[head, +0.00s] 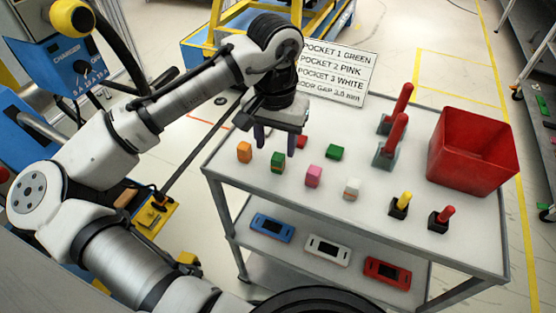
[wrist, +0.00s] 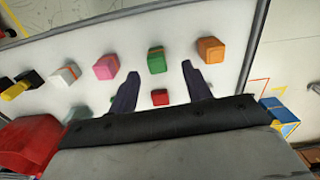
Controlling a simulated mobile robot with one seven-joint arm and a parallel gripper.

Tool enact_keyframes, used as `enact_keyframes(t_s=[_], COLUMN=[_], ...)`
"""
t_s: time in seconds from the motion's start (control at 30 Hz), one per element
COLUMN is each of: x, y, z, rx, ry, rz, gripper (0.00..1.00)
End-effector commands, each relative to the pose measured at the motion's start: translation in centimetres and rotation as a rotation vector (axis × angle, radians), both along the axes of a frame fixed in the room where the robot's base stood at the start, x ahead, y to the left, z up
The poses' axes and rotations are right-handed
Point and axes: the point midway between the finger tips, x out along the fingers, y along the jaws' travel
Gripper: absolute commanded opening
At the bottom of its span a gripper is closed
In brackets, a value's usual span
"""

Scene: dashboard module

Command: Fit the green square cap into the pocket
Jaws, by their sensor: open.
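A green block (head: 278,161), with a brownish band on its side, stands near the table's far left part. It also shows in the wrist view (wrist: 156,60). A second, flatter green piece (head: 335,152) lies farther right. I cannot tell which one is the square cap. My gripper (head: 277,151) is open and empty, pointing down above the first green block. In the wrist view my fingertips (wrist: 160,69) are spread, with the first green block between and slightly beyond them. No pocket is clearly visible. A sign (head: 335,73) reads pocket 1 green, pocket 2 pink, pocket 3 white.
Orange (head: 244,152), red (head: 302,142), pink (head: 313,176) and white (head: 351,188) blocks stand close by. Yellow-handled (head: 399,206) and red-handled (head: 442,219) pieces stand near the front edge.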

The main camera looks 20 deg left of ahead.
Motion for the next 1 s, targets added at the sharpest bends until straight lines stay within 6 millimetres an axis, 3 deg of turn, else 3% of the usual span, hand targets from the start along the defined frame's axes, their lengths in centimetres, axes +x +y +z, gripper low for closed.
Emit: enact_keyframes(t_s=[0.27, 0.57, 0.9, 1.0], x=[0.1, 0.1, 0.1, 0.1], y=[-0.5, -0.5, -0.5, -0.5], z=[-3.7, -4.1, -4.1, -4.1], rx=[0.001, 0.0, 0.0, 0.0], ry=[0.001, -0.001, -0.001, -0.001], rz=[-0.001, -0.001, -0.001, -0.001], gripper=[0.49, 0.48, 0.03, 0.02])
